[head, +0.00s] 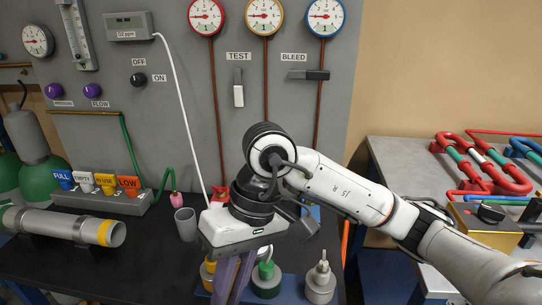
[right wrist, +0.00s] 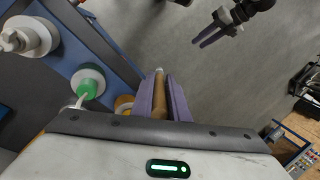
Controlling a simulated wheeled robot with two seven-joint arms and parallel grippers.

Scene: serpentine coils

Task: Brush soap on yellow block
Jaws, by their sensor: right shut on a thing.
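My right gripper (head: 228,285) points down at the front of the dark bench, its purple fingers partly hidden by its own white body. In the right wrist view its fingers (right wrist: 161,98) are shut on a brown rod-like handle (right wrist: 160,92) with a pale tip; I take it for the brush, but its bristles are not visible. The yellow block (head: 207,272) is mostly hidden behind the fingers; an orange-yellow part of it (right wrist: 124,104) shows beside them, and contact cannot be told. My left gripper (right wrist: 213,34) is open and empty over the floor. I cannot identify any soap.
A green-topped block (head: 266,284) and a grey block (head: 320,287) stand to the right on a blue base. A grey cup (head: 186,225) stands behind. A metal cylinder (head: 70,226) lies at left. A gauge panel (head: 170,100) rises behind. A pipe table (head: 400,150) is at right.

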